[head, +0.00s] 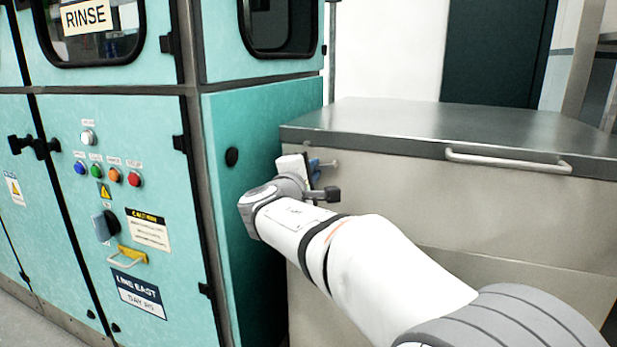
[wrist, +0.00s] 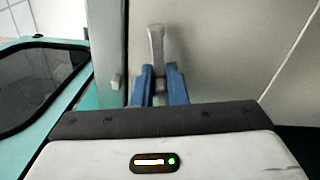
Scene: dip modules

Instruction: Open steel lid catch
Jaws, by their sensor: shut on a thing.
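The steel lid catch (wrist: 156,42) is a narrow pale metal lever on the steel cabinet front, at the upper middle of the wrist view. In the head view only a small end of the catch (head: 332,163) shows beside my gripper (head: 314,170), just under the lid edge. In the wrist view the blue fingers of my gripper (wrist: 159,82) are shut on the lower part of the lever. Its upper end sticks out past the fingertips. The steel lid (head: 430,125) lies flat on the cabinet. The catch's mount is hidden.
A long bar handle (head: 508,160) runs along the lid's front edge, to the right. The teal rinse machine (head: 245,170) stands close on the left, with a black knob (head: 232,157) on its side. A small metal block (wrist: 116,82) sits left of the lever in the wrist view.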

